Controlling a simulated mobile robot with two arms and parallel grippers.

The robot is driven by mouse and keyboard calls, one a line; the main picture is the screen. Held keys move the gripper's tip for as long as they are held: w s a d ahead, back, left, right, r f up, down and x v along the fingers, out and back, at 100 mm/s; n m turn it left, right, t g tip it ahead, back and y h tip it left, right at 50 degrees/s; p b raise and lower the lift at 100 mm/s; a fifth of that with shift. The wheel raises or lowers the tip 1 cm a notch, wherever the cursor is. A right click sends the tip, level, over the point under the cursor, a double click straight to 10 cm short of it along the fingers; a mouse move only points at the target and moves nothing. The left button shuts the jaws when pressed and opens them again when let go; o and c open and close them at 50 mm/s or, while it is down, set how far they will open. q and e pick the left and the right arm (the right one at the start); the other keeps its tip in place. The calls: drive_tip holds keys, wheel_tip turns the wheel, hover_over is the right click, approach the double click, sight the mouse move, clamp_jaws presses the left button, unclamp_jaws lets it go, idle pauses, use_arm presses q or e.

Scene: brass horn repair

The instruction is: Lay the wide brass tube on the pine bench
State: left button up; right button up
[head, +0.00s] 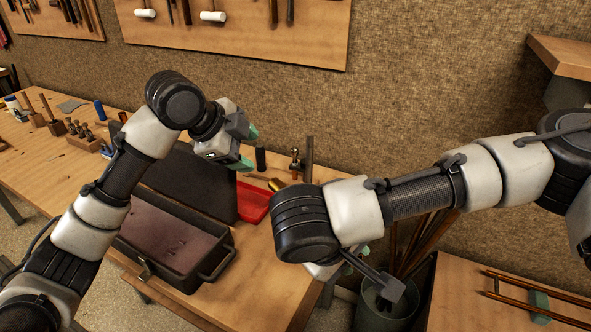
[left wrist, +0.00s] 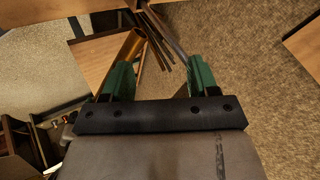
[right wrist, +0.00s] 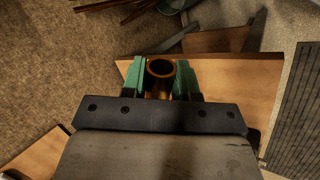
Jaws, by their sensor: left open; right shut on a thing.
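The wide brass tube (right wrist: 160,68) is between the green fingers of my right gripper (right wrist: 161,78), which is shut on it. Its round open end faces up in the right wrist view. In the head view my right wrist hides most of that gripper. A brass tube (left wrist: 124,50) also shows beyond the left finger in the left wrist view. My left gripper (head: 245,145) is open and empty, raised above the long wooden bench (head: 262,290). A second wooden bench top (head: 470,290) is at the lower right. I cannot tell which bench is the pine one.
A dark open case (head: 170,262) stands on the long bench, with a red tray (head: 252,203) behind it. A bin (head: 385,308) with long rods stands between the benches. The front right of the long bench is bare.

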use_arm(q)
drive_tip(key=s+d+r+m+g+y, duration=0.3)
drive_tip(key=s+d+m, duration=0.6)
drive_tip(key=s+d, duration=0.1)
drive_tip(key=x, duration=1.2)
drive_tip(key=shift+d+f, duration=0.2)
drive_tip(key=shift+f, duration=0.05)
drive_tip(key=c, duration=0.8)
clamp_jaws()
use_arm(e)
drive_tip(key=o, duration=1.1)
drive_tip(key=shift+c, duration=0.2)
